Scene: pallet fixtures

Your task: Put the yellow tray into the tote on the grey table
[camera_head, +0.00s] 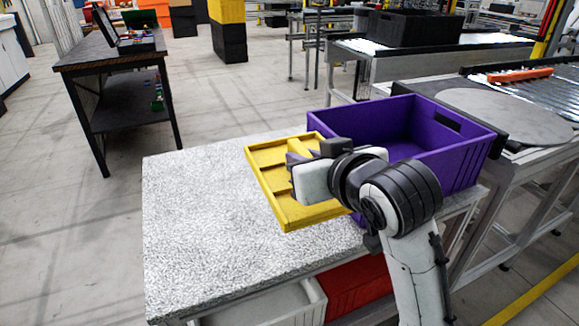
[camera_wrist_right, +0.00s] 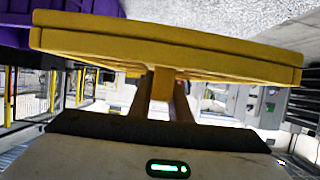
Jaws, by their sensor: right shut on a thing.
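The yellow tray (camera_head: 284,216) is a shallow tray with dividers, seen in the head view over the grey table (camera_head: 200,215), just left of the purple tote (camera_head: 420,150). My right gripper (camera_head: 300,160) is shut on the tray, and its wrist hides part of the tray's right side. In the right wrist view the tray (camera_wrist_right: 160,48) spans the top, with the gripper fingers (camera_wrist_right: 163,95) against it. The tote stands open on the right part of the grey table and looks empty where I see inside. My left gripper is not in view.
A conveyor with a round grey plate (camera_head: 520,115) and an orange object (camera_head: 520,75) is right of the tote. Red and white bins (camera_head: 360,285) sit below the tabletop. The left part of the grey table is clear. A dark workbench (camera_head: 110,55) stands at the far left.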

